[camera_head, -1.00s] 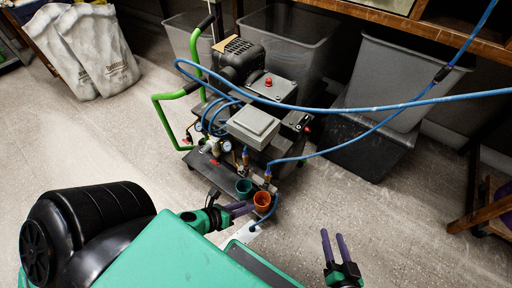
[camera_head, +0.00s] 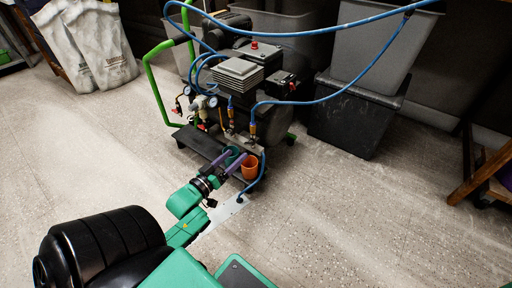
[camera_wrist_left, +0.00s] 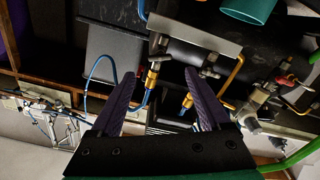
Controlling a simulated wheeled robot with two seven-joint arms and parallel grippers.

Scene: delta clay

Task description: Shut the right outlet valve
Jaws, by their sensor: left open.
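The right outlet valve (camera_head: 252,132) stands at the front of the compressor, with brass and a blue hose above it. The left outlet valve (camera_head: 230,124) is beside it. My left gripper (camera_head: 230,160) is open and empty, its purple fingers near the green cup and below the valves. In the left wrist view, the fingers (camera_wrist_left: 162,103) are apart, and brass fittings with blue hoses show beyond them, one (camera_wrist_left: 152,76) between the fingers and one (camera_wrist_left: 187,101) near the right finger. Lever positions are too small to tell. My right gripper is out of view.
A green cup (camera_head: 234,154) and an orange cup (camera_head: 250,168) are close to the fingers. Blue hoses (camera_head: 330,98) arch over the compressor. A green handle (camera_head: 153,92) rises at its left. Grey bins (camera_head: 385,65) stand behind right.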

